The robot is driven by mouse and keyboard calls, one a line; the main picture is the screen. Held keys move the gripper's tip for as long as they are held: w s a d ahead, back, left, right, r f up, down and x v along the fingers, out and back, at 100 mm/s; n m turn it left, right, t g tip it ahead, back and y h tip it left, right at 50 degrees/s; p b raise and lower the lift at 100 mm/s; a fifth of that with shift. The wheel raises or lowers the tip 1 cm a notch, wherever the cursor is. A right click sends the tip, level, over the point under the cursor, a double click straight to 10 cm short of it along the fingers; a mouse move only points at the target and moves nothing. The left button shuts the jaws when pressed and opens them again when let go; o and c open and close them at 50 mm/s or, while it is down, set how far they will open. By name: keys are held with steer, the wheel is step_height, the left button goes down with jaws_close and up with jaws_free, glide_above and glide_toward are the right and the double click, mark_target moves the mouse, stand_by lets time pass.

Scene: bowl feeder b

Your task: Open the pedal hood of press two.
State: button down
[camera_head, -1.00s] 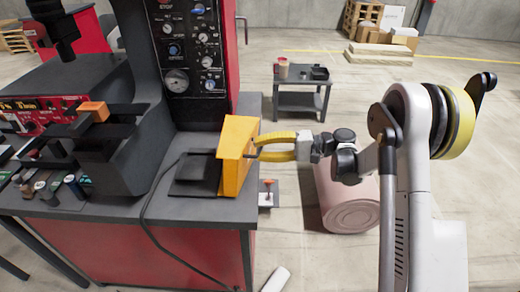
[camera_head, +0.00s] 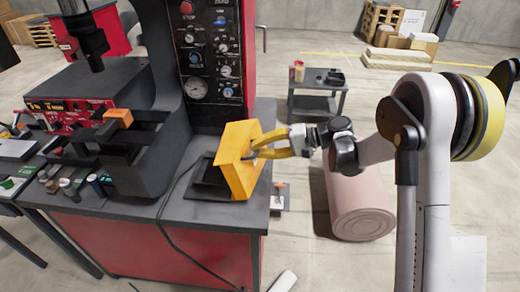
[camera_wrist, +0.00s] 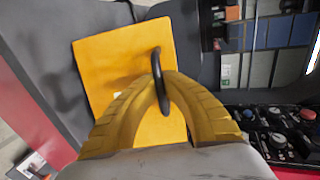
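The pedal hood (camera_head: 236,158) is a yellow box-like cover at the right front corner of press two's table, tilted over a black pedal base (camera_head: 208,184). In the wrist view its flat yellow face (camera_wrist: 125,60) fills the middle. A black loop handle (camera_wrist: 157,66) stands out from that face. My gripper (camera_head: 256,153) reaches in from the right with yellow ribbed fingers. In the wrist view the fingertips (camera_wrist: 162,90) meet at the handle, which passes between them. The grip contact itself is partly hidden.
Press two's dark frame and control panel (camera_head: 212,60) stand behind the hood. A black cable (camera_head: 162,215) runs down the red cabinet front. A pink drum (camera_head: 358,205) stands under my arm, and a small grey cart (camera_head: 316,90) is farther back. Open floor lies to the right.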

steer(key=c, duration=1.5)
jaws_free()
steer(key=v, duration=1.2)
steer(key=shift+d, duration=0.1)
